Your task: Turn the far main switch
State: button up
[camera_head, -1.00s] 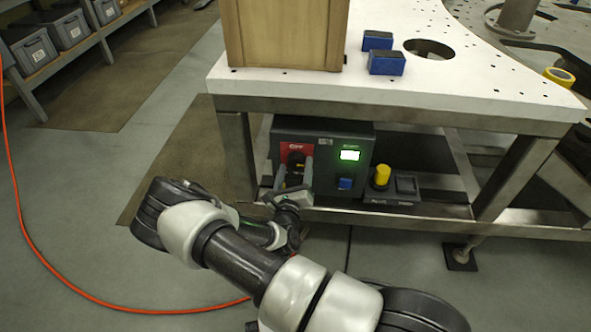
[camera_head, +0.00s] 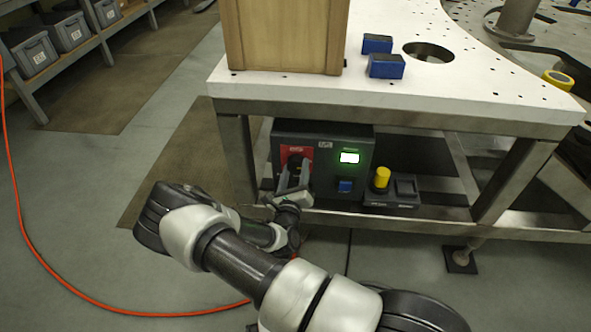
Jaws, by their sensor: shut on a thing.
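The main switch (camera_head: 295,154) is a dark rotary knob on a red plate. It is on the left of the front of a dark control box (camera_head: 325,142) under the white table. My gripper (camera_head: 294,172) reaches up to it from below, its two fingers on either side of the knob and shut on it. The fingers cover much of the knob, so its exact angle is hard to tell. The box also has a lit green display (camera_head: 349,157) and a blue button (camera_head: 345,185).
A yellow button (camera_head: 382,177) stands on a small dark unit right of the box. The table (camera_head: 450,90) overhangs the box, with a leg (camera_head: 236,155) close on the left. A wooden crate (camera_head: 283,38) and two blue blocks are on top. An orange cable (camera_head: 60,275) crosses the floor.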

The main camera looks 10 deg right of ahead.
jog(key=n+p, duration=0.2)
jog(key=n, duration=0.1)
jog(key=shift+r+n, duration=0.1)
jog(key=shift+n, duration=0.3)
jog(key=n+p, duration=0.1)
jog(key=n, duration=0.3)
jog(key=shift+n+p, duration=0.3)
jog(key=n, duration=0.4)
jog(key=shift+s+d+n+p, duration=0.1)
jog(key=shift+n+p, duration=0.2)
jog(key=shift+n, duration=2.2)
jog(key=o, duration=1.1)
jog(key=shift+r, duration=0.1)
jog(key=shift+c, duration=0.2)
jog(key=p+v, duration=0.2)
jog(key=v, duration=1.5)
jog(key=shift+s, duration=0.2)
